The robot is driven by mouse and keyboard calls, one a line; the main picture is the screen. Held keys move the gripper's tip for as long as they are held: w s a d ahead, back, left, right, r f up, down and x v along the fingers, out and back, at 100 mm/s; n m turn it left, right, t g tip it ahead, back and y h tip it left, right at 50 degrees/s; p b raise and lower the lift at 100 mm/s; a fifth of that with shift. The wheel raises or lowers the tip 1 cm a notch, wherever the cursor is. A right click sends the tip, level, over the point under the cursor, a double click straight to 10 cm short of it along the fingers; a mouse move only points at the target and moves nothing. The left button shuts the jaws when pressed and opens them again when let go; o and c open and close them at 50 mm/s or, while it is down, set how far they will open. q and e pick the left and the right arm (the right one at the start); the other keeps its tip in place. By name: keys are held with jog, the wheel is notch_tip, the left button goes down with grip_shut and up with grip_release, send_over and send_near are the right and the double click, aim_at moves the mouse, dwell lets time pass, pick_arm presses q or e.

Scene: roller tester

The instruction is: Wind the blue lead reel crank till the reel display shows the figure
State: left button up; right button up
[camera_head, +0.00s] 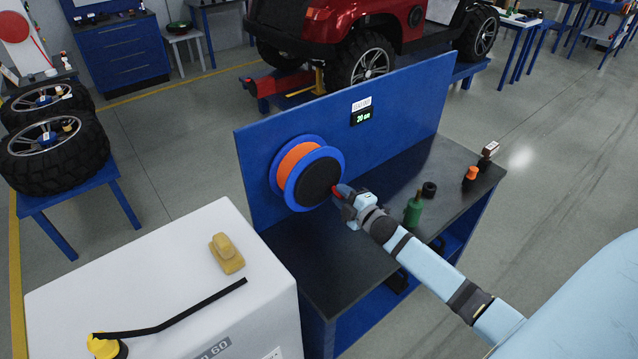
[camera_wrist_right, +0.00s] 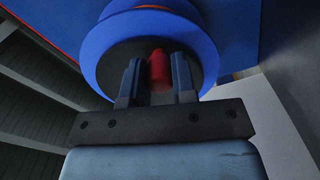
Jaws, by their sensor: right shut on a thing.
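The blue lead reel (camera_head: 325,186) has blue rims, an orange winding and a black front disc. It is mounted on the blue upright panel (camera_head: 400,110). The reel display (camera_head: 362,117) on the panel shows green digits that look like 20 and a unit. My right gripper (camera_head: 338,190) is at the right edge of the reel, shut on the red crank handle (camera_wrist_right: 159,68). In the right wrist view the gripper (camera_wrist_right: 158,80) has one finger on each side of the handle, with the reel (camera_wrist_right: 205,60) behind. My left gripper is not in view.
A dark bench top (camera_head: 320,255) lies below the panel. A green bottle (camera_head: 413,210), a black round part (camera_head: 429,189) and an orange-topped item (camera_head: 470,174) stand on it near my right arm. A white cabinet (camera_head: 170,270) with a yellow block (camera_head: 226,253) stands at front left.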

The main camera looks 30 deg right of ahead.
aim_at(317, 202)
jog(key=shift+a+f+m, duration=0.3)
jog(key=shift+m, duration=0.4)
jog(key=m, duration=0.1)
jog(key=a+m+p, duration=0.1)
jog(key=shift+s+a+f+m, duration=0.1)
jog(key=shift+a+f+m, duration=0.05)
jog(key=shift+f+m, duration=0.15)
jog(key=shift+a+f+m, duration=0.35)
jog(key=shift+a+m, duration=0.15)
jog(key=shift+m, duration=0.6)
jog(key=m+p, duration=0.1)
jog(key=a+m, duration=0.1)
jog(key=shift+s+a+m+p, duration=0.1)
jog(key=shift+a+m+p, duration=0.2)
jog(key=shift+p, duration=0.1)
jog(key=shift+a+f+m, duration=0.1)
jog(key=shift+a+m, duration=0.4)
jog(key=shift+m, duration=0.6)
